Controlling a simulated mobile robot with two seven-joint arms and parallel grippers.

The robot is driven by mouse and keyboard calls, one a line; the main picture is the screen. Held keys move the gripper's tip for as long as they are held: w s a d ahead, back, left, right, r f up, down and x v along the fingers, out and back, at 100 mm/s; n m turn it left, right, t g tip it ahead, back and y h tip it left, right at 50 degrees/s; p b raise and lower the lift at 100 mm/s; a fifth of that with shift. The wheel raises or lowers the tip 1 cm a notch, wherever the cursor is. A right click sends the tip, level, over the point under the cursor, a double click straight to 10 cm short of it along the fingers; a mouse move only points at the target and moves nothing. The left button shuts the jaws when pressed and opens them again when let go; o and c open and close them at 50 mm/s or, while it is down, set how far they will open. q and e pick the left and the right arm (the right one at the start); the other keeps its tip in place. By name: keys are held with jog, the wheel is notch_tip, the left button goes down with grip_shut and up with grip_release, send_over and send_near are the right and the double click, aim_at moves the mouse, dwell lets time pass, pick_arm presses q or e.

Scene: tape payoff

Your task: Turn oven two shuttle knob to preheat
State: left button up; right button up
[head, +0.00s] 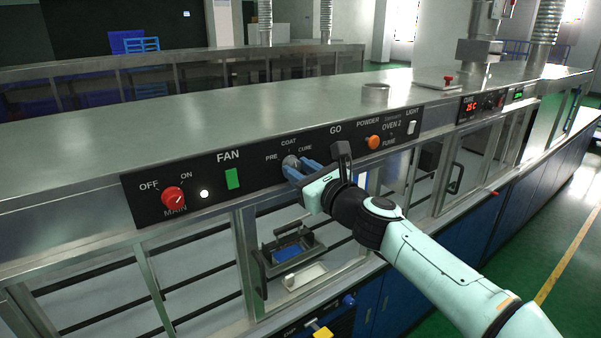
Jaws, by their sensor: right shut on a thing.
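The shuttle knob (290,161) is a grey knob on the black oven two panel (262,182), between the labels PRE, COAT and CURE. My right gripper (293,167) reaches it from the lower right, with its blue fingers shut on the knob. The fingers cover part of the knob, so its pointer direction cannot be told. My left gripper is not in view.
On the same panel are a red main knob (173,198), a green fan switch (232,178), an orange powder knob (373,142) and a white light switch (411,128). Below hangs a tray (290,249) in the glazed cabinet. The steel top (200,115) is mostly clear.

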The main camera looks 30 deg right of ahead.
jog(key=n+b, duration=0.1)
jog(key=n, duration=0.4)
jog(key=shift+n, duration=0.3)
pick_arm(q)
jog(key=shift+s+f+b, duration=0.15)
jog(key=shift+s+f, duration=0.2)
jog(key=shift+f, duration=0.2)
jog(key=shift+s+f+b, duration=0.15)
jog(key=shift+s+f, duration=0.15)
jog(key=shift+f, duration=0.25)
pick_arm(e)
jog(key=shift+n, duration=2.1)
jog(key=o, duration=1.1)
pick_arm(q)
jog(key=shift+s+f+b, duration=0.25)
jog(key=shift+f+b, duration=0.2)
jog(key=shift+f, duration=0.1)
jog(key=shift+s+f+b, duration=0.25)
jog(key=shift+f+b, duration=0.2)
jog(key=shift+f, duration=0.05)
pick_arm(e)
jog(key=s, duration=0.9)
jog(key=s+d, duration=0.1)
jog(key=s, duration=0.3)
jog(key=shift+s, duration=0.2)
